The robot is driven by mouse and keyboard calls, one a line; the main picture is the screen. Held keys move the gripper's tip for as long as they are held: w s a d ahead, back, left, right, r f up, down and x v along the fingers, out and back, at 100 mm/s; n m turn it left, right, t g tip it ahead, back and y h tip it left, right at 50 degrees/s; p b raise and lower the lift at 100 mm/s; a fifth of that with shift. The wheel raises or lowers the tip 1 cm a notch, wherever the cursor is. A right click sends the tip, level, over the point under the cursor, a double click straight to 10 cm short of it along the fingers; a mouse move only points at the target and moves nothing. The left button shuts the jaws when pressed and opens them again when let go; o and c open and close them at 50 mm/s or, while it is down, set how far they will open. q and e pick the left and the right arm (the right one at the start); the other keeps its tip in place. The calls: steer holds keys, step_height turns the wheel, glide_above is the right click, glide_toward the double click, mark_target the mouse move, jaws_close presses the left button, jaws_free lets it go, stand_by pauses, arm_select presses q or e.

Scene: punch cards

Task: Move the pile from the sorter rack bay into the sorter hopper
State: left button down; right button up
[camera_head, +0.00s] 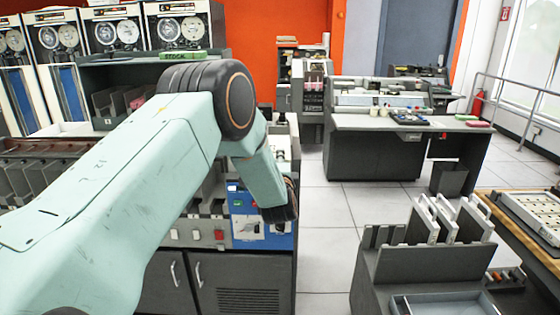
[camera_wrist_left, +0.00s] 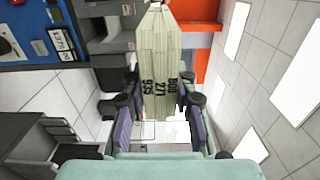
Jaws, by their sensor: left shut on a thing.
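The pile (camera_wrist_left: 163,50) is a cream block of cards with dark numbers printed across its edge, seen in the left wrist view. My left gripper (camera_wrist_left: 158,100) is shut on it, with dark and purple finger pads on both sides. In the head view my left arm hides the fingers and the pile; only the wrist end shows, in front of the sorter's blue control panel (camera_head: 262,222). The blue panel (camera_wrist_left: 30,35) also shows at the upper left of the wrist view. I cannot make out the hopper's opening or the source bay clearly. My right gripper is out of view.
A dark rack (camera_head: 395,262) with upright dividers and white-handled plates stands at the lower right. A desk console (camera_head: 375,122) stands behind, with a waste bin (camera_head: 448,178) beside it. Tape cabinets (camera_head: 105,35) line the back left. Tiled floor (camera_head: 325,225) between the machines is clear.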

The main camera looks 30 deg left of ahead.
arm_select(q)
steer(key=shift+r, duration=0.2)
steer(key=shift+w, duration=0.1)
steer(key=shift+b+x, duration=0.45)
steer(key=shift+x, duration=0.5)
steer(key=shift+b+x, duration=0.45)
steer(key=shift+x, duration=0.4)
steer(key=shift+w+a+f, duration=0.1)
steer(key=shift+w+a, duration=0.15)
steer(key=shift+w, duration=0.1)
steer(key=shift+s, duration=0.1)
steer(key=shift+r, duration=0.2)
